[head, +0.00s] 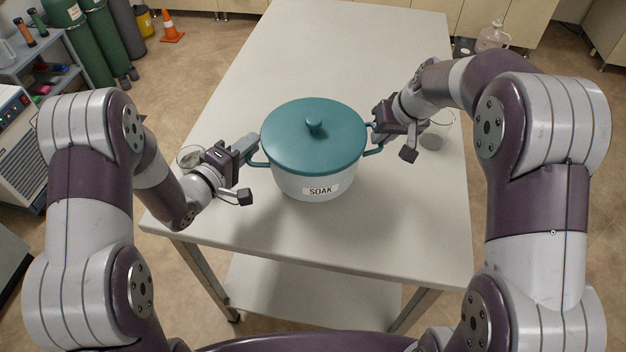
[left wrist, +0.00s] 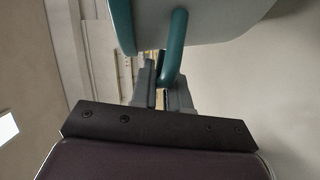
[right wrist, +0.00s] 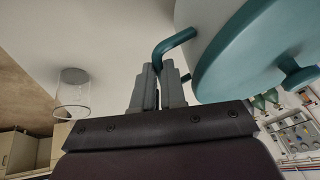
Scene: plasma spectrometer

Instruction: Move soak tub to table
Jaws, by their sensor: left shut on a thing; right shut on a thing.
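The soak tub (head: 308,182) is a pale pot with a teal lid, a lid knob, two teal side handles and a label reading SOAK. It is upright over the front half of the white table (head: 345,218); I cannot tell whether its base touches the top. My left gripper (head: 254,150) is shut on the tub's left handle, which also shows between the fingers in the left wrist view (left wrist: 175,50). My right gripper (head: 375,130) is shut on the right handle, which shows at the fingertips in the right wrist view (right wrist: 176,42). The lid is on.
A glass beaker (head: 437,132) stands on the table behind my right gripper. Another glass dish (head: 190,155) is by the left edge, partly behind my left gripper. The table's far half is clear. A jug (head: 492,36), an orange cone (head: 171,28) and green cylinders (head: 88,45) stand beyond.

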